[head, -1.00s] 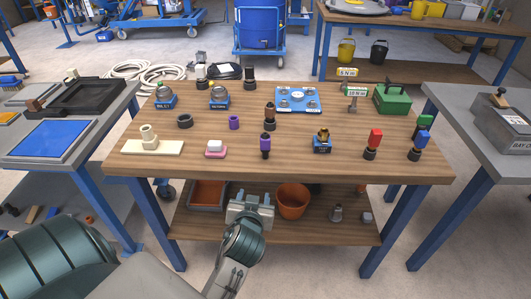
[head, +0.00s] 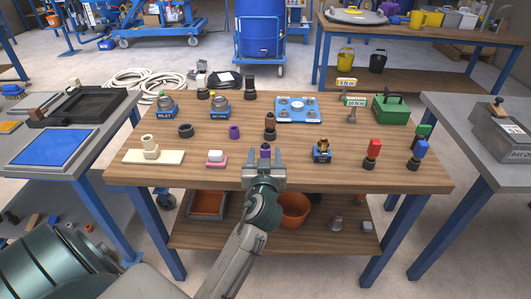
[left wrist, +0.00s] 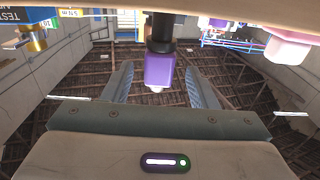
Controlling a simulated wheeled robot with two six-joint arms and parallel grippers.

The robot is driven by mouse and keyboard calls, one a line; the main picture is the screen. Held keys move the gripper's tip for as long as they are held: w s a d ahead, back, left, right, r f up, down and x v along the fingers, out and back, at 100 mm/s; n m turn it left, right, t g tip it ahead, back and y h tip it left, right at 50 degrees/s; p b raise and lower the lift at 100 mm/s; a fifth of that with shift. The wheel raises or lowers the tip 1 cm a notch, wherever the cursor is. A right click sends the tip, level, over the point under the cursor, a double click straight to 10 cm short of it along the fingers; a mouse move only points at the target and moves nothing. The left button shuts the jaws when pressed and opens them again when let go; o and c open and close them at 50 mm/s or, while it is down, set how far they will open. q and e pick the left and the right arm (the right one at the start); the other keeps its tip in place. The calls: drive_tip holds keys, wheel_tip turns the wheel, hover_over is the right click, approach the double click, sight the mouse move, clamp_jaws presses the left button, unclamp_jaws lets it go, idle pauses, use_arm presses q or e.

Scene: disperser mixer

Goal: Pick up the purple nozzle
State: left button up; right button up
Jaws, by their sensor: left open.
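The purple nozzle (head: 265,149) stands near the front edge of the wooden table, mostly hidden behind my left gripper in the head view. My left gripper (head: 265,157) is open at the table's front edge, one finger to each side of the nozzle in the picture. In the left wrist view the nozzle (left wrist: 160,70) shows a purple body, a black collar and a small pale tip. It appears between the two spread fingers of the left gripper (left wrist: 160,83), touching neither. How deep it sits between them is hard to tell. My right gripper is not in view.
A purple ring (head: 234,132) and a brown-black nozzle (head: 270,125) stand behind. A pink-white block (head: 216,158) is left and a blue block with a brass fitting (head: 321,152) right. The wooden table (head: 205,178) has bare patches between items.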

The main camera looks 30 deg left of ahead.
use_arm(q)
drive_tip(key=x, duration=0.4)
drive_tip(key=shift+w+p, duration=0.15)
drive_tip(key=shift+p, duration=0.25)
drive_tip(key=shift+d, duration=0.1)
drive_tip(key=c, duration=1.1)
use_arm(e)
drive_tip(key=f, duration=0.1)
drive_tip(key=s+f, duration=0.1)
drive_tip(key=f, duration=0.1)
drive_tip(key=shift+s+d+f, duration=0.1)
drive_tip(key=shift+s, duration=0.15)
use_arm(q)
drive_tip(key=shift+r, duration=0.15)
